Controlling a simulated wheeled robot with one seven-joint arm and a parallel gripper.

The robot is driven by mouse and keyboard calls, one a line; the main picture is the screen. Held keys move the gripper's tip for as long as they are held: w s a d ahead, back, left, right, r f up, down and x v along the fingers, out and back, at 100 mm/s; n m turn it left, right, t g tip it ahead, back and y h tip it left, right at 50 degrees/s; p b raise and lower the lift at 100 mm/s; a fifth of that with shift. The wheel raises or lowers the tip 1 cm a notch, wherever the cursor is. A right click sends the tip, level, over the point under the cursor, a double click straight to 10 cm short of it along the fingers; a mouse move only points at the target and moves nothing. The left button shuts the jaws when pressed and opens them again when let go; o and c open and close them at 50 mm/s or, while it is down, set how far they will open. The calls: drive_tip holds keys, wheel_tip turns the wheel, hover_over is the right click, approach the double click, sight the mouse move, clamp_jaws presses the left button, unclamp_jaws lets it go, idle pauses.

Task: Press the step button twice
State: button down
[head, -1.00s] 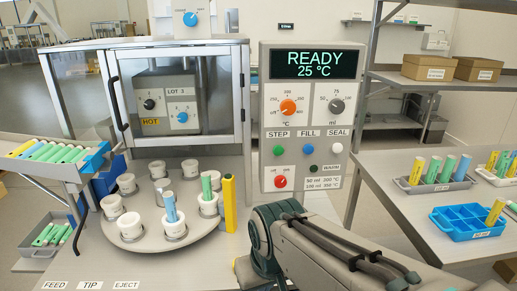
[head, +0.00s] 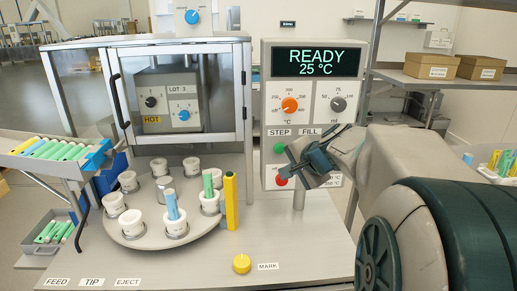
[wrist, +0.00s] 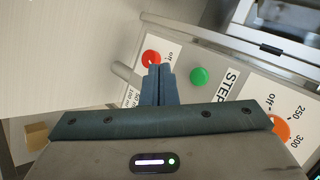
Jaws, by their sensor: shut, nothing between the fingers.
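The green step button (head: 279,149) is on the control panel, under the STEP label and above a red knob (head: 281,180). In the wrist view the green button (wrist: 199,77) lies just right of my fingertips, apart from them in the picture. My gripper (head: 292,164) is in front of the lower panel, with its fingers pointing left toward the panel. In the wrist view my gripper (wrist: 158,70) has its fingers together and empty, and the red knob (wrist: 151,58) shows just beyond the tips. The fill and seal buttons are hidden behind my gripper and arm.
The panel display (head: 317,63) reads READY, 25 °C. A turntable (head: 128,236) with several white cups stands to the left, with a yellow bar (head: 231,203) beside it. A yellow MARK button (head: 242,263) is on the front of the table. My arm covers the right side.

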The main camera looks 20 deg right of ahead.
sight(279, 148)
drive_tip(key=w+d, duration=0.2)
drive_tip(key=w, duration=0.6)
drive_tip(key=shift+w+d+p, duration=0.15)
drive_tip(key=shift+w+p, duration=0.1)
drive_tip(key=shift+p, duration=0.2)
idle(1.9)
drive_tip(key=shift+w+d, duration=0.1)
drive_tip(key=shift+w, duration=0.3)
